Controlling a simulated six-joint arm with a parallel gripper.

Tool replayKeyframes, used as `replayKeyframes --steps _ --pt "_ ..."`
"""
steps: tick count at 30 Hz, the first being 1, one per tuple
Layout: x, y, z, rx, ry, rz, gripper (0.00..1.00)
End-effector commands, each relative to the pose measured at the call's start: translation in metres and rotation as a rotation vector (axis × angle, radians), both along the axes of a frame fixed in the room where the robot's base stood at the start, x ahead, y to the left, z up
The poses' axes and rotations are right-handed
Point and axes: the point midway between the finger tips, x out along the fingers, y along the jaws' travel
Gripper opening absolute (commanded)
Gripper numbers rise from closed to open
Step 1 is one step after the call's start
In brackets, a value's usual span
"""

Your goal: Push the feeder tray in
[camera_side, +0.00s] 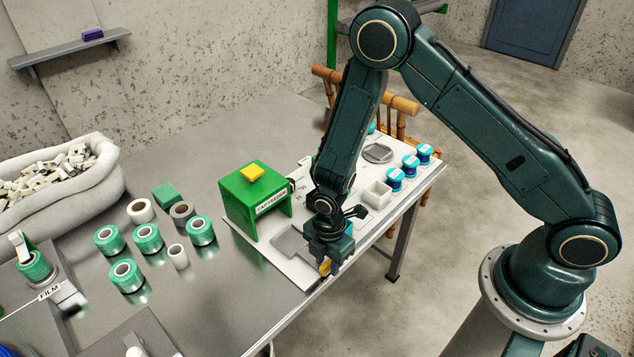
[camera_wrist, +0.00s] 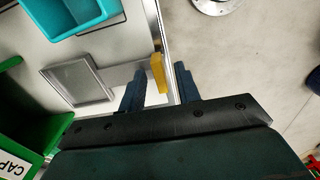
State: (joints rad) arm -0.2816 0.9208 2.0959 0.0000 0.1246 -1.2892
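A teal bin (camera_wrist: 72,18) stands close to my gripper. A white bin (camera_side: 377,195) and several blue spools (camera_side: 395,178) sit farther right. Green rolls (camera_side: 148,238) stand on the left of the table. Beyond the table edge is open floor.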

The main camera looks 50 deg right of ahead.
Motion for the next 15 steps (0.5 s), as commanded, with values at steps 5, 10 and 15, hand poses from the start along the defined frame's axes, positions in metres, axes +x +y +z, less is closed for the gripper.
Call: replayKeyframes --steps 5,10,15 --pt "0.0001 0.0 -0.0004 0.0 0.0 0.0 0.33" --pt "0.0001 0.0 -0.0003 0.0 0.0 0.0 0.13" --pt "0.0 0.0 -0.0003 0.0 0.0 0.0 0.0"
